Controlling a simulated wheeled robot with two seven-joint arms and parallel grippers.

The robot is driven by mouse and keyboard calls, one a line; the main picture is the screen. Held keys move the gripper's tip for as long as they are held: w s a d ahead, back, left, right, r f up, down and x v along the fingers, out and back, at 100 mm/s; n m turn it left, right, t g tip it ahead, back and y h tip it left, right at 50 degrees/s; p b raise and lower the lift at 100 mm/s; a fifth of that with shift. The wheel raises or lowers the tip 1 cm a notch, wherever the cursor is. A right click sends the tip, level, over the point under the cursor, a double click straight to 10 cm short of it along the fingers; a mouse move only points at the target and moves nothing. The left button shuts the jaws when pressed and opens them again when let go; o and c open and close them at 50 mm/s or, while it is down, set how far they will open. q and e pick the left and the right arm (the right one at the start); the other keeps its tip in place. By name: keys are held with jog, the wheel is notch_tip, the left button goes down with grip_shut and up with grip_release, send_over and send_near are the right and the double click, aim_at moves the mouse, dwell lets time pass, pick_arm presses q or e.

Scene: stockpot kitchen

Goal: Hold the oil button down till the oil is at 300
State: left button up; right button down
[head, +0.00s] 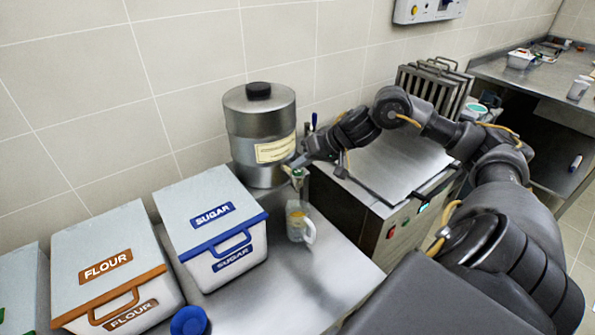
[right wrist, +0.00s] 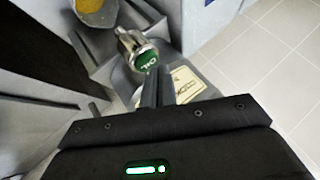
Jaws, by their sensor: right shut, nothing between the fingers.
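The steel oil dispenser (head: 260,130) with a black lid knob and a cream label stands against the tiled wall. Its green button marked OIL (right wrist: 146,60) shows on a metal tap in the right wrist view. A clear measuring jug (head: 297,222) with some yellowish content stands under the tap; its level is too small to read. My right gripper (head: 297,163) is at the tap, its fingers (right wrist: 158,75) shut and empty. The fingertips overlap the button's lower edge in the wrist view; I cannot tell whether they press it. My left gripper is out of view.
Sugar (head: 215,215) and flour (head: 110,265) bins stand left of the jug, with a blue round object (head: 189,321) in front. A steel appliance (head: 395,165) with red and green buttons stands right, below my right arm. Bare counter (head: 335,270) lies front right of the jug.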

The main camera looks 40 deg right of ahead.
aim_at(302, 172)
jog(key=shift+f, duration=0.5)
dwell(0.5)
jog(key=shift+r, duration=0.1)
dwell(0.5)
jog(key=shift+r+p, duration=0.8)
jog(key=shift+p, duration=0.3)
notch_tip(302, 172, up, 5)
jog(key=p, duration=0.6)
jog(key=shift+r, duration=0.1)
